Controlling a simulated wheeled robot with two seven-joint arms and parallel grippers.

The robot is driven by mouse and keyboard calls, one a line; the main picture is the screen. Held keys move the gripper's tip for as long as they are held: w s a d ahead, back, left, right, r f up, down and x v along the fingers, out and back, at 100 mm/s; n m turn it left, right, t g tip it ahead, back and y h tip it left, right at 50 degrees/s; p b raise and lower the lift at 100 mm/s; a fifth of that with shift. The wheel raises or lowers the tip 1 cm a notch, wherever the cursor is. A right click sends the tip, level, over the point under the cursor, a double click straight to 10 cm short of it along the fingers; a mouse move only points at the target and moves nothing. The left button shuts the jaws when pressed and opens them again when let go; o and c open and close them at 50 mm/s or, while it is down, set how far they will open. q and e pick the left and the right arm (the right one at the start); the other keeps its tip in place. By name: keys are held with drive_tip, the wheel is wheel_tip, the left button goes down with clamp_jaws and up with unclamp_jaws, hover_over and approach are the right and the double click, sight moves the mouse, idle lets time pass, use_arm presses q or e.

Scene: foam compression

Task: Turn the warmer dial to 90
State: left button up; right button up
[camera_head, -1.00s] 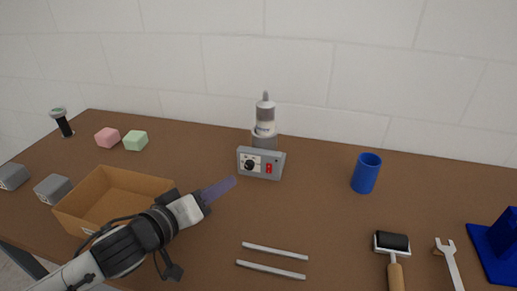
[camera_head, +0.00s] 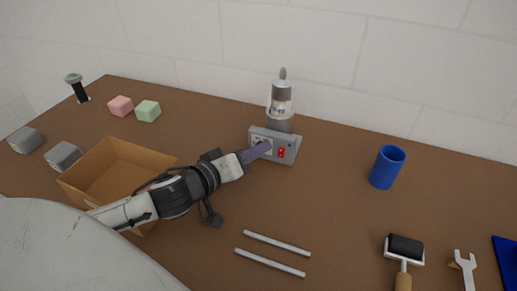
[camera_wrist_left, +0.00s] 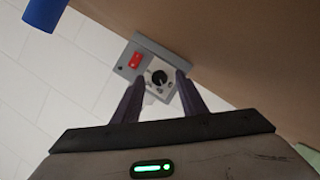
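The warmer (camera_head: 292,152) is a small grey box at the back middle of the table, with a bottle (camera_head: 281,103) standing at it. In the left wrist view its front (camera_wrist_left: 128,68) shows a red switch (camera_wrist_left: 135,61) and a round black dial (camera_wrist_left: 159,77) on a white plate. My left gripper (camera_head: 264,146) is at the warmer's front and covers the dial in the head view. In the left wrist view the gripper (camera_wrist_left: 159,80) is open, its purple fingers apart on either side of the dial. Contact cannot be told. My right gripper is not in view.
An open cardboard box (camera_head: 105,163) sits below my left arm's side. A blue cup (camera_head: 386,168) stands right of the warmer. Two metal rods (camera_head: 275,244), a roller (camera_head: 405,248) and a wrench (camera_head: 465,265) lie in front. Pink (camera_head: 120,106) and green (camera_head: 148,111) blocks are at back left.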

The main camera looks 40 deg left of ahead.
use_arm(q)
drive_tip(key=shift+s, duration=0.1)
drive_tip(key=shift+c, duration=0.4)
clamp_jaws()
drive_tip(key=shift+r, duration=0.1)
drive_tip(key=m, duration=0.1)
drive_tip(key=m+y, duration=0.1)
drive_tip(key=shift+d+r+m+g+y, duration=0.15)
drive_tip(key=shift+d+m+g+y, duration=0.15)
drive_tip(key=shift+m+g, duration=0.1)
drive_tip(key=shift+d+m+g+y, duration=0.2)
drive_tip(key=shift+m+g+y, duration=0.1)
drive_tip(key=shift+m+y, duration=0.75)
drive_tip(key=m+y, duration=0.2)
drive_tip(key=m, duration=0.1)
drive_tip(key=shift+w+d, duration=0.2)
drive_tip(key=m+y, duration=0.1)
drive_tip(key=m, duration=0.2)
drive_tip(key=shift+d+y, duration=0.15)
drive_tip(key=shift+y, duration=0.2)
drive_tip(key=shift+f+m, duration=0.2)
drive_tip(key=shift+m, duration=0.05)
